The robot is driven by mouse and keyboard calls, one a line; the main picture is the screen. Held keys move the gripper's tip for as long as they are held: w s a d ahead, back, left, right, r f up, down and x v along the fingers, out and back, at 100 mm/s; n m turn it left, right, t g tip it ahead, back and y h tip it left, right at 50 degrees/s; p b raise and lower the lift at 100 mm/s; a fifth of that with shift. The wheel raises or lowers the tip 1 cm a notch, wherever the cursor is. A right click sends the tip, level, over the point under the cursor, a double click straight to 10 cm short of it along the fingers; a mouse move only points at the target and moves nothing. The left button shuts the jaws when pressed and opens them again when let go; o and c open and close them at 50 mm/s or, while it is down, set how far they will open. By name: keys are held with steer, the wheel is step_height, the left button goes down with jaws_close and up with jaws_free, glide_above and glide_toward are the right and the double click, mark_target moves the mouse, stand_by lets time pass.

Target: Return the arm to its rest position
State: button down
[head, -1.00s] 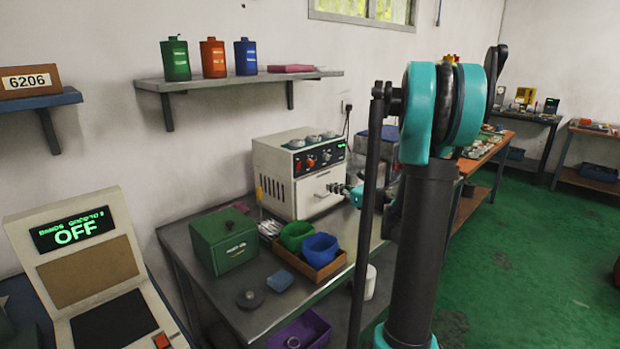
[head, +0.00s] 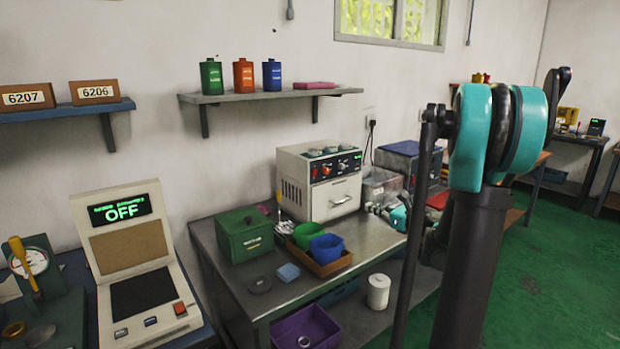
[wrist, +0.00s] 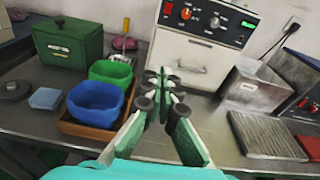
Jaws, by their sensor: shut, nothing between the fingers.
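My gripper (head: 388,212) shows small in the head view, in front of the bench and right of the white oven (head: 295,190), partly hidden by my own arm. In the wrist view my gripper (wrist: 163,92) has its fingertips together with nothing between them. It is above the bench, in front of the oven drawer (wrist: 192,62) and apart from its handle. The drawer looks shut. My arm's upper links fill the right of the head view.
A green bin (wrist: 112,70) and a blue bin (wrist: 97,97) sit in a brown tray (wrist: 72,127) left of my gripper. A grey ribbed block (wrist: 265,135) lies to its right. A green box (head: 243,232) stands further left. Green floor is open at right.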

steer(key=s+a+f+n+g+h, duration=0.25)
steer(key=s+a+f+n, duration=0.2)
steer(key=s+n, duration=0.4)
steer(key=s+a+f+n+g+h, duration=0.1)
steer(key=s+a+f+n+g, duration=0.3)
steer(key=s+f+n, duration=0.4)
steer(key=s+d+f+n+g+h, duration=0.1)
steer(key=s+d+f+n+h, duration=0.1)
steer(key=s+n, duration=0.4)
steer(key=s+d+f+n+g+h, duration=0.1)
steer(key=s+d+f+n+h, duration=0.2)
steer(key=s+n, duration=0.3)
steer(key=s+d+h, duration=0.1)
steer(key=s, duration=0.2)
steer(key=shift+s+d+f, duration=0.15)
steer(key=shift+s+d, duration=0.1)
steer(key=shift+s, duration=0.1)
steer(key=c, duration=2.2)
jaws_free()
